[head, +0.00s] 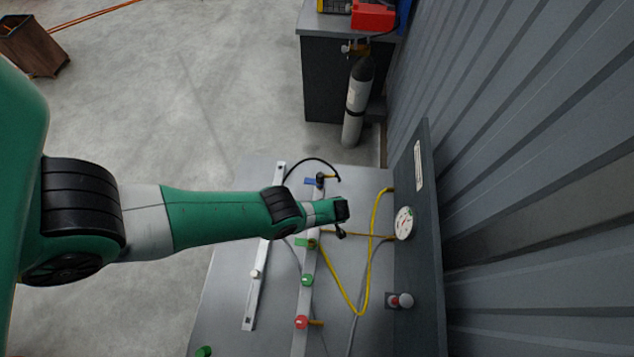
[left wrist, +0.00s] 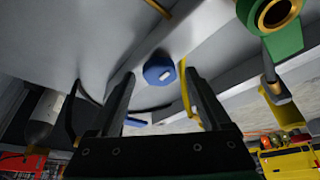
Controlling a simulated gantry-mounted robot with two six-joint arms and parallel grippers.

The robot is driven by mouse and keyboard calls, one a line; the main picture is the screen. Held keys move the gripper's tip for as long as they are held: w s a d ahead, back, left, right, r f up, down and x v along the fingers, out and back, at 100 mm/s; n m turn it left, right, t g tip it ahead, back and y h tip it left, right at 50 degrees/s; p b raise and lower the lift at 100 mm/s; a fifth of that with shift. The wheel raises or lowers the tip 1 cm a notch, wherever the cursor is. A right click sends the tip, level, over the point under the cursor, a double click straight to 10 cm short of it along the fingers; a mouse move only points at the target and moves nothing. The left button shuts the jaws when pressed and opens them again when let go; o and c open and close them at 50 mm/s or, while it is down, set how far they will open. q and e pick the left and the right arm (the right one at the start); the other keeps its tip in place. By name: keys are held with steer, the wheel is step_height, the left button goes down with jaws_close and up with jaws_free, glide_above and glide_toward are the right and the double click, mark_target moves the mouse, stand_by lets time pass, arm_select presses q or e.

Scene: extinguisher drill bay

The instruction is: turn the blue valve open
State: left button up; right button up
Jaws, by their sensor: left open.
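A round blue knob (left wrist: 159,71) shows between the two fingers of my left gripper (left wrist: 160,78) in the left wrist view. The fingers are open, one on each side, with visible gaps to the knob. In the head view my left gripper (head: 342,232) is over the bench, and my arm appears to hide the round blue knob. A blue lever handle (head: 313,181) is on the rail beyond my arm; a blue handle also shows lower in the left wrist view (left wrist: 138,122). I cannot tell which blue part is the valve. My right gripper is in neither view.
The rail also carries a green lever (head: 303,243), a green knob (head: 307,280) and a red knob (head: 302,322). A yellow hose (head: 362,300) loops near my gripper. A dark panel with a gauge (head: 404,223) stands at the right. A gas cylinder (head: 354,105) stands behind.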

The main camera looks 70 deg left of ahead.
arm_select(q)
steer(key=p+v, duration=0.9)
steer(key=v, duration=0.2)
steer(key=shift+r, duration=0.3)
steer(key=shift+d, duration=0.15)
steer(key=shift+w, duration=0.1)
